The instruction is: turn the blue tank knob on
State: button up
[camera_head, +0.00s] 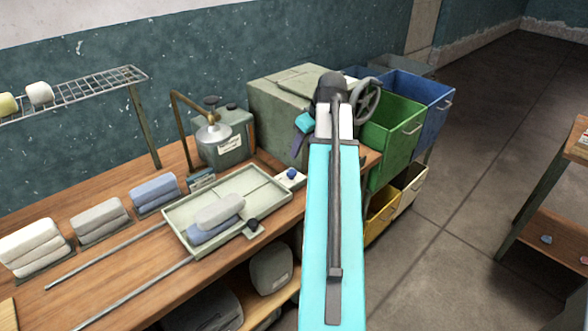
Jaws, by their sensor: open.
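A small blue knob (291,174) sits on a white plate (290,181) at the right end of the tray, on the wooden bench. A grey-green tank (222,145) with a metal top and a bent brown pipe stands behind the tray. My cyan arm reaches up the middle of the view. My gripper (297,144) shows only in part, left of the arm's far end, in front of a large green box. It is open, and nothing shows in it. It is above and apart from the blue knob.
A tray (180,217) holds folded cloths and has a black knob (252,224) at its front. Folded towel stacks (98,222) line the bench left. The green box (285,100) and coloured bins (395,130) stand behind my arm.

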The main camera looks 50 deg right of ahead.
aim_at(292, 172)
jog(key=shift+p+x, duration=1.4)
jog(key=shift+x, duration=5.2)
jog(key=shift+s, duration=0.1)
jog(key=c, duration=1.1)
jog(key=shift+o, duration=0.2)
